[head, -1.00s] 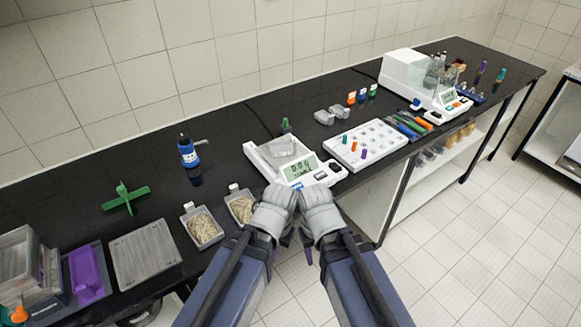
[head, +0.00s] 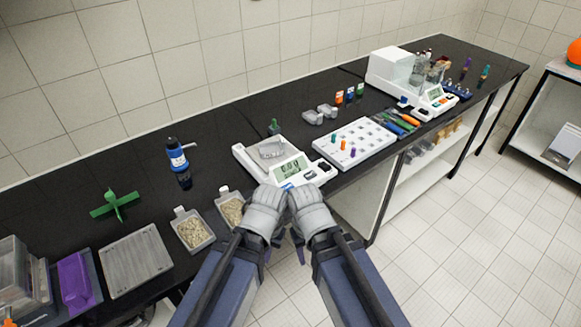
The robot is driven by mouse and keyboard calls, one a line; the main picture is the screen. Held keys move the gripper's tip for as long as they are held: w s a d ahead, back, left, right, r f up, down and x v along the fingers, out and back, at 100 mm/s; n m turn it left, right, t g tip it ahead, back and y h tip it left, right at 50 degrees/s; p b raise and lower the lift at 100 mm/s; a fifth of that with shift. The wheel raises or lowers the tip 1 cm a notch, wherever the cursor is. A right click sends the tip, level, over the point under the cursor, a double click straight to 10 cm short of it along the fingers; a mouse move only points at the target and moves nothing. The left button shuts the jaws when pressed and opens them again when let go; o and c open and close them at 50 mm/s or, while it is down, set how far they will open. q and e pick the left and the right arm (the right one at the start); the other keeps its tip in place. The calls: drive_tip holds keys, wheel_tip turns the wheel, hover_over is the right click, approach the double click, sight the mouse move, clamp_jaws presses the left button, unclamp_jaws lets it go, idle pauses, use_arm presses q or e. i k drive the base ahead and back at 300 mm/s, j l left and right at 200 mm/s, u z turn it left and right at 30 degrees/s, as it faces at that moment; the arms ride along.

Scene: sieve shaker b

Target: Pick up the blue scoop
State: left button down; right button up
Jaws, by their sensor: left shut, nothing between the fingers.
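Several slim coloured-handled tools lie in a row right of the white pegged tray, with blue, green and orange among them. The blue one, likely the blue scoop (head: 401,124), is too small to make out its shape. My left gripper (head: 272,238) is shut and empty at the bench's front edge, below the front balance. My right gripper (head: 299,243) is close beside it. Its fingers are mostly hidden by its grey wrist. Both are well left of the coloured tools and apart from them.
The front balance (head: 310,172) and the white pegged tray (head: 372,148) stand between my grippers and the tools. A second balance (head: 437,102) stands beyond. Two grain trays (head: 208,243), a blue-labelled bottle (head: 177,158) and a green cross (head: 117,203) are at left.

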sight(379, 119)
drive_tip(key=i+l+u, duration=0.25)
drive_tip(key=l, duration=0.45)
drive_tip(key=i+l+u, duration=0.2)
drive_tip(key=l, duration=0.6)
drive_tip(key=i+l+u, duration=0.25)
drive_tip(key=l, duration=0.55)
drive_tip(key=i+l+u, duration=0.2)
drive_tip(key=l, duration=0.65)
drive_tip(key=l+u, duration=0.25)
drive_tip(key=l, duration=0.55)
